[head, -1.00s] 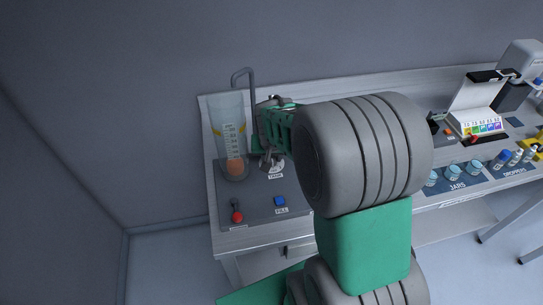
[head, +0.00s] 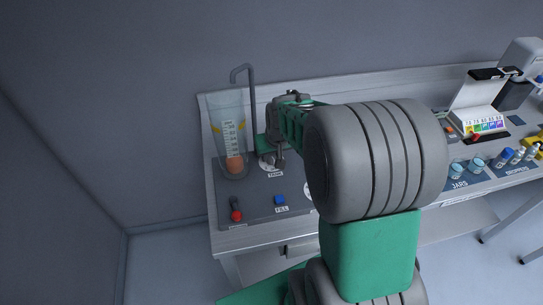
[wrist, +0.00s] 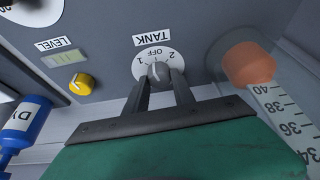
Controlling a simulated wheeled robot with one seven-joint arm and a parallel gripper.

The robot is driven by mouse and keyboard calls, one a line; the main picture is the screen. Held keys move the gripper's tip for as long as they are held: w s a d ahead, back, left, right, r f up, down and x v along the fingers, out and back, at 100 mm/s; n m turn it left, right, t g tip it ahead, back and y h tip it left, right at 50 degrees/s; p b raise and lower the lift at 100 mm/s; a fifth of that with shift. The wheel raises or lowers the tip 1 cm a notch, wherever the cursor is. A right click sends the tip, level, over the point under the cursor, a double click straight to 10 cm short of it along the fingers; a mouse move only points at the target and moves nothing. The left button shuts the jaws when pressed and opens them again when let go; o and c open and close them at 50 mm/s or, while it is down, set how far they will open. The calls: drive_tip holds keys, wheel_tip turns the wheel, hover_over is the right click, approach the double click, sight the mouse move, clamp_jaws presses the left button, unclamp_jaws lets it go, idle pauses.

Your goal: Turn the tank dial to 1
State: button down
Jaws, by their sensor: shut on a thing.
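The tank dial (wrist: 158,71) is a small grey knob on a round white plate marked 1, OFF and 2, under a TANK label (wrist: 152,38) in the wrist view. My gripper (wrist: 160,80) is shut on the knob, with one dark finger on each side of it. The knob's mark seems to face OFF, but it is too small to be sure. In the head view my gripper (head: 272,163) is down over the dial's white plate (head: 263,168) and hides the knob.
A clear cylinder (head: 228,125) with a scale and an orange ball (head: 235,164) stands left of my gripper. A bent grey pipe (head: 252,100) rises beside it. A red-knobbed lever (head: 236,216) and a blue FILL button (head: 280,200) are in front. A yellow knob (wrist: 81,84) is near LEVEL.

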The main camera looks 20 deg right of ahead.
drive_tip(key=n+y+b, duration=0.1)
drive_tip(key=n, duration=0.2)
drive_tip(key=shift+d+f, duration=0.1)
drive_tip(key=shift+n+y+b, duration=0.6)
drive_tip(key=shift+n+b, duration=0.1)
drive_tip(key=shift+n, duration=0.7)
drive_tip(key=c, duration=1.1)
unclamp_jaws()
drive_tip(key=shift+o, duration=0.2)
drive_tip(key=b+v, duration=0.1)
drive_tip(key=v, duration=0.7)
